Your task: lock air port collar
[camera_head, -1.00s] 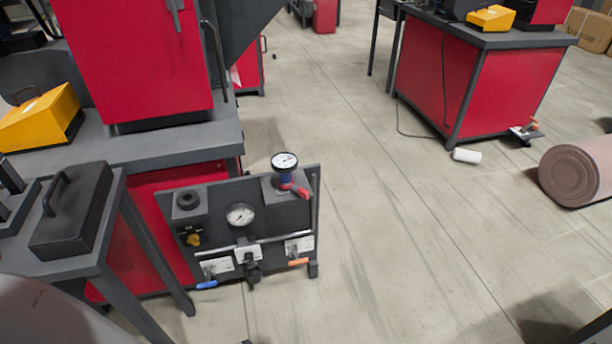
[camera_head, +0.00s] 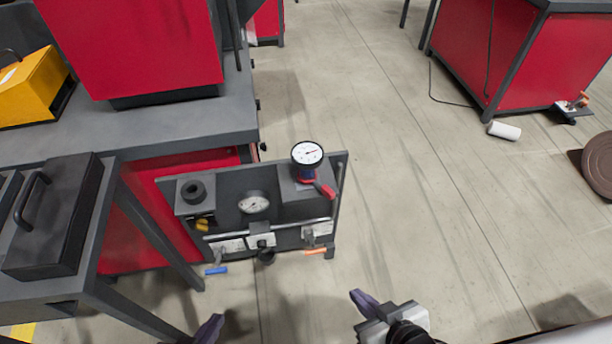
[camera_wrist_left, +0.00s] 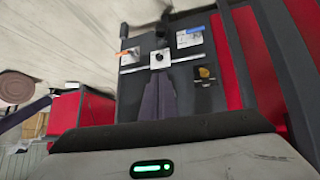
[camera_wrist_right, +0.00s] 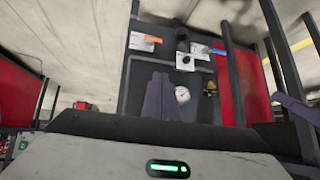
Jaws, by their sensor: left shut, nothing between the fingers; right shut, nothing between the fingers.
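The dark grey panel (camera_head: 290,205) stands in front of the red cabinet and carries the fittings. A black round fitting (camera_head: 266,257) sits low in the middle, below a white label plate; I cannot tell whether it is the air port collar. A black ring (camera_head: 194,191) sits on a block at the panel's upper left. A blue handle (camera_head: 216,271) and an orange handle (camera_head: 316,251) flank the low fitting. My left gripper (camera_head: 210,326) and my right gripper (camera_head: 362,300) are both shut, empty and apart from the panel. Their fingers also show in the left wrist view (camera_wrist_left: 160,98) and right wrist view (camera_wrist_right: 160,98).
A white-faced gauge with a red lever (camera_head: 307,154) stands on the panel's top right, and a second gauge (camera_head: 254,203) is on its face. A yellow knob (camera_head: 203,223) is at the left. A grey table (camera_head: 130,293) with a black case is at left.

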